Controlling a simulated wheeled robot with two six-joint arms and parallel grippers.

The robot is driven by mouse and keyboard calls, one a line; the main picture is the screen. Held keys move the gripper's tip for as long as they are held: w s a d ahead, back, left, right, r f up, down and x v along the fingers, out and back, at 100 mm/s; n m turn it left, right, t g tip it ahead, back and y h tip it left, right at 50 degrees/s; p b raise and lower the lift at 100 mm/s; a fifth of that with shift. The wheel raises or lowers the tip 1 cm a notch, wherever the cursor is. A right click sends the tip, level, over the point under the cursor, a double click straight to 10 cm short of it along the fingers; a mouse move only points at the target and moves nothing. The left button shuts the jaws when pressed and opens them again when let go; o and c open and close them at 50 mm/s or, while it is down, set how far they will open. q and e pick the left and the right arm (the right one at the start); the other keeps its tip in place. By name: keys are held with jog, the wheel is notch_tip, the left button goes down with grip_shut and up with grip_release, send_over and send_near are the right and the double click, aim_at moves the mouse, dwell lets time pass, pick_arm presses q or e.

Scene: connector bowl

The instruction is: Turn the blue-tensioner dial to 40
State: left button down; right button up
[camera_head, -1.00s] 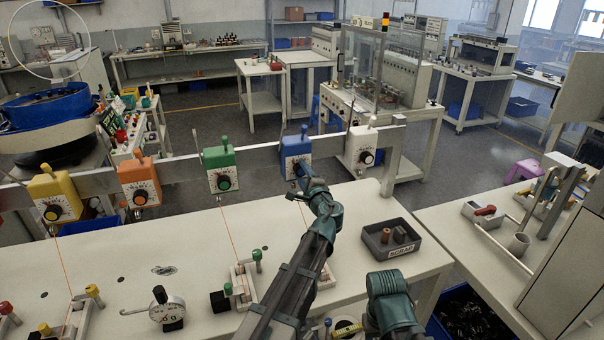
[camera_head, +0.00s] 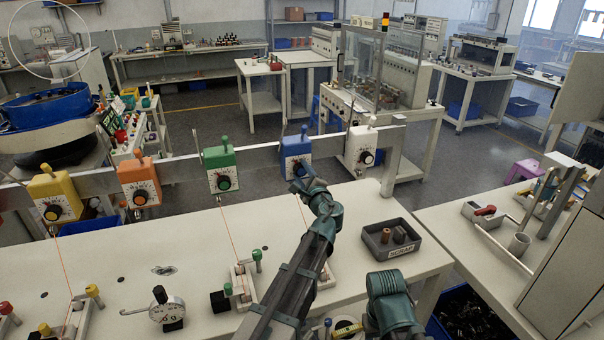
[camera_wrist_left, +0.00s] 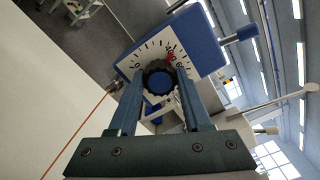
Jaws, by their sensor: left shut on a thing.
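The blue tensioner (camera_head: 296,152) hangs on the grey rail, right of the green one. My left gripper (camera_head: 298,182) reaches up to its front and covers its dial in the head view. In the left wrist view the blue tensioner (camera_wrist_left: 200,40) has a white scale plate, and its dark dial (camera_wrist_left: 158,82) with a blue centre sits between the fingers of my left gripper (camera_wrist_left: 160,90), which is shut on it. A red mark (camera_wrist_left: 170,57) lies at the dial's upper right, near the higher numbers; the exact reading is unclear. My right gripper is not in view.
Yellow (camera_head: 54,198), orange (camera_head: 139,181), green (camera_head: 221,168) and white (camera_head: 360,149) tensioners share the rail. A scrap tray (camera_head: 391,238) stands on the bench to the right of my left arm. A round gauge (camera_head: 167,308) stands at the front left.

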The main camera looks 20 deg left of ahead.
pick_arm(q)
jog(key=shift+c, duration=1.7)
grip_release()
jog(key=v, duration=1.4)
jog(key=shift+f, duration=0.1)
